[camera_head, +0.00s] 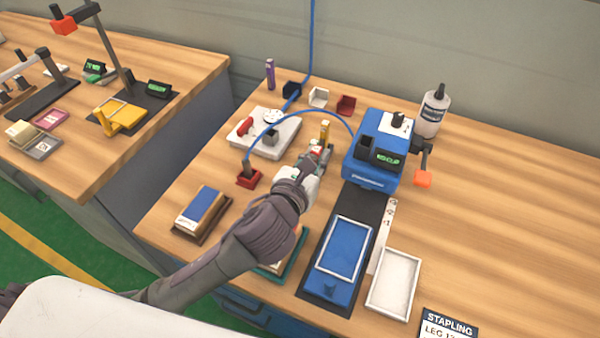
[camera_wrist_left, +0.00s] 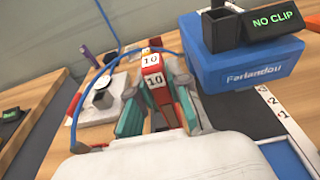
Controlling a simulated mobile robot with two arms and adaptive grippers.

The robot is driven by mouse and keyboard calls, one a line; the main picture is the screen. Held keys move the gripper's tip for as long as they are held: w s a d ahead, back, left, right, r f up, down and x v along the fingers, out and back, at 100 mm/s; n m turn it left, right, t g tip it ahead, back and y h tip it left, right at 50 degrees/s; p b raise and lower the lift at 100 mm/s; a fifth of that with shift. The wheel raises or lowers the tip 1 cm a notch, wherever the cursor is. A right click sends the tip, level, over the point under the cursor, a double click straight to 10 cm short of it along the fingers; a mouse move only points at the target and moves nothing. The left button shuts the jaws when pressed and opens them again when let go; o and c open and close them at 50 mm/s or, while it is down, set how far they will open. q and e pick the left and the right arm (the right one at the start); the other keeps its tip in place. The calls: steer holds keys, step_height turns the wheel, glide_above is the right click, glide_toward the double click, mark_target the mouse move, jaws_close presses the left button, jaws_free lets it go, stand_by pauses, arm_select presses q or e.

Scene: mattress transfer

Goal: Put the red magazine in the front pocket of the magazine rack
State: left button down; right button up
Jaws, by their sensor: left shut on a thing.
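My left gripper (camera_head: 318,154) is over the table, to the left of the blue machine. In the left wrist view its teal fingers (camera_wrist_left: 157,105) are shut on a red piece with a white "10" label (camera_wrist_left: 155,82), which I take to be the red magazine. A bit of red also shows at the fingers in the head view. Just beyond stands a narrow yellow upright piece (camera_head: 324,131). I cannot make out a magazine rack with certainty. My right gripper is not in view.
The blue machine (camera_head: 370,160) stands close on the right, with a white bottle (camera_head: 432,112) behind it. A white base (camera_head: 266,138) with a blue hose is at the left. Small blue, white and dark red (camera_head: 346,105) holders stand behind.

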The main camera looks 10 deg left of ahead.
arm_select(q)
steer(key=shift+w+a+f+b, duration=0.2)
steer(key=shift+a+f, duration=0.3)
steer(key=shift+f, duration=0.5)
steer(key=shift+w+a+f+b, duration=0.15)
steer(key=shift+a+f, duration=0.35)
steer(key=shift+f, duration=0.5)
steer(key=shift+w+a+f+b, duration=0.2)
steer(key=shift+a+f, duration=0.3)
steer(key=shift+f, duration=0.5)
steer(key=c, duration=1.1)
jaws_free()
steer(key=shift+f, duration=0.15)
steer(key=shift+r, duration=0.2)
steer(key=v, duration=1)
steer(key=shift+s, duration=0.4)
steer(key=shift+s+a+r, duration=0.2)
steer(key=shift+s, duration=0.4)
